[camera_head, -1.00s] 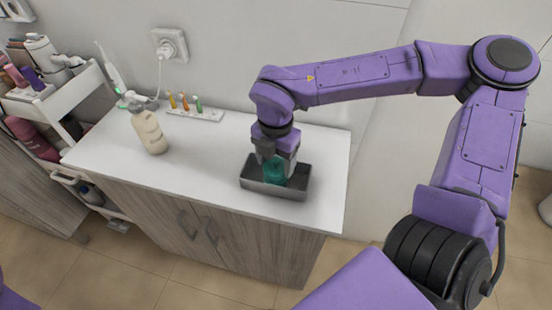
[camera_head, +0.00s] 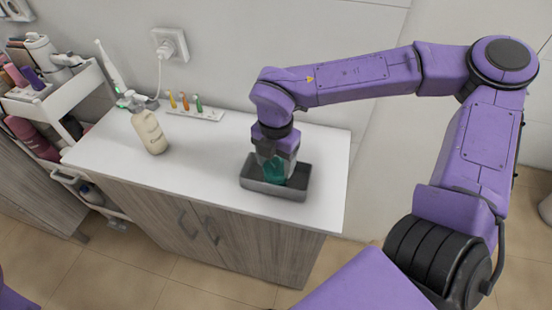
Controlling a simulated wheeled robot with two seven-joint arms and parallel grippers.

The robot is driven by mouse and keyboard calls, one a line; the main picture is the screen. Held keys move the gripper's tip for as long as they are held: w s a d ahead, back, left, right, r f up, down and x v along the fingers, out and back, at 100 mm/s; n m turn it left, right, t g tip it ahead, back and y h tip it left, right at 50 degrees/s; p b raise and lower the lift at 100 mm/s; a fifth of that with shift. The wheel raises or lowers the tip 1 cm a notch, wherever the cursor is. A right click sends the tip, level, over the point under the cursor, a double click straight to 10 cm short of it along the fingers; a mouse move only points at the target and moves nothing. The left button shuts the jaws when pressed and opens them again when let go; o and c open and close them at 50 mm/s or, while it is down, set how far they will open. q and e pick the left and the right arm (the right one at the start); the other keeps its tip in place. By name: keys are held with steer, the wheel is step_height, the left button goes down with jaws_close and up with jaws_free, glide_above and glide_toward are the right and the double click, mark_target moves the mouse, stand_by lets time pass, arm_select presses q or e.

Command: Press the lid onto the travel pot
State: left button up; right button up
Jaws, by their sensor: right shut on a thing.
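My right gripper (camera_head: 276,170) points down into a grey open tray (camera_head: 273,190) on the white cabinet top. Its jaws are shut on a teal thing (camera_head: 274,171) inside the tray. I cannot tell which part of the teal thing is the lid and which is the travel pot, as the fingers hide much of it. My left gripper is not in view.
A cream pump bottle (camera_head: 148,131) stands on the left of the white cabinet top (camera_head: 215,160). Behind it are a white rack with several small coloured items (camera_head: 196,112) and an electric toothbrush (camera_head: 110,68). A white cart (camera_head: 55,92) with bottles stands at the far left. The counter between bottle and tray is clear.

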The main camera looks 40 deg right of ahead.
steer(key=o, duration=1.1)
steer(key=shift+c, duration=0.2)
steer(key=shift+o, duration=0.5)
steer(key=shift+r, duration=0.15)
step_height(320, 180, up, 7)
steer(key=p, duration=0.6)
jaws_close()
steer(key=shift+f, duration=0.3)
